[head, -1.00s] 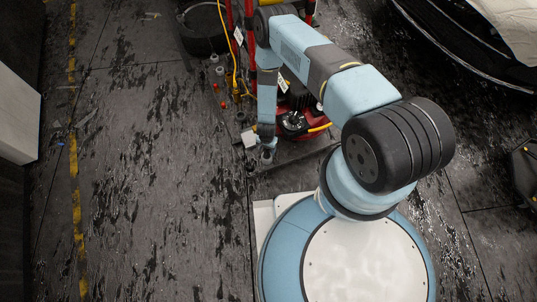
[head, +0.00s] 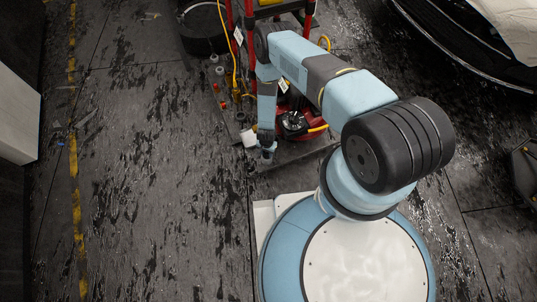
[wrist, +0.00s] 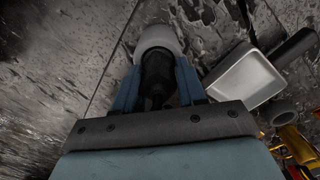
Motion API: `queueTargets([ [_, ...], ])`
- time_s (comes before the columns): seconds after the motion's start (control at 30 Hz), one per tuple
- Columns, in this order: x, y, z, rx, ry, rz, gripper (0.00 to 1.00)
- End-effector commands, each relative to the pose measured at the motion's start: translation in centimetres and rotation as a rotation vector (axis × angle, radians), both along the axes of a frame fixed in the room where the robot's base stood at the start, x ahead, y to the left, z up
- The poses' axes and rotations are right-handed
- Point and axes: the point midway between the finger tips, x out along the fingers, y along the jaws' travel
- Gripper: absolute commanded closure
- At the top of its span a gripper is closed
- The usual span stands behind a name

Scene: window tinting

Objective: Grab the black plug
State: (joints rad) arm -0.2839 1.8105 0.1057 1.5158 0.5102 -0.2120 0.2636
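In the wrist view my gripper (wrist: 158,82) has its two blue fingers on either side of a black part (wrist: 157,75), likely the black plug. The part fills most of the space between the fingers. I cannot tell whether both fingers touch it. A pale grey round piece (wrist: 158,38) shows just past its far end. In the head view my gripper (head: 267,143) points down at the front edge of the red machine's base. A small grey piece (head: 268,156) shows at its tip, and the plug is hidden there.
A white box-like piece (wrist: 246,75) lies close to the right of my gripper in the wrist view. The red machine (head: 293,122) with a yellow cable stands behind the arm. Small bottles (head: 217,65) stand on its left side.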

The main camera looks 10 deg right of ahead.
Motion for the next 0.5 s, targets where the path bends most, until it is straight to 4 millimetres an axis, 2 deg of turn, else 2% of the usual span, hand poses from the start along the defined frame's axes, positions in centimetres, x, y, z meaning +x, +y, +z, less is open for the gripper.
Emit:
queueTargets([
  [0.07,0.0,0.01,0.01,0.0,0.0,0.0,0.68],
  [0.37,0.02,0.02,0.01,0.0,0.0,0.0,0.97],
  [0.5,0.04,0.03,0.02,0.0,-0.001,0.0,0.97],
])
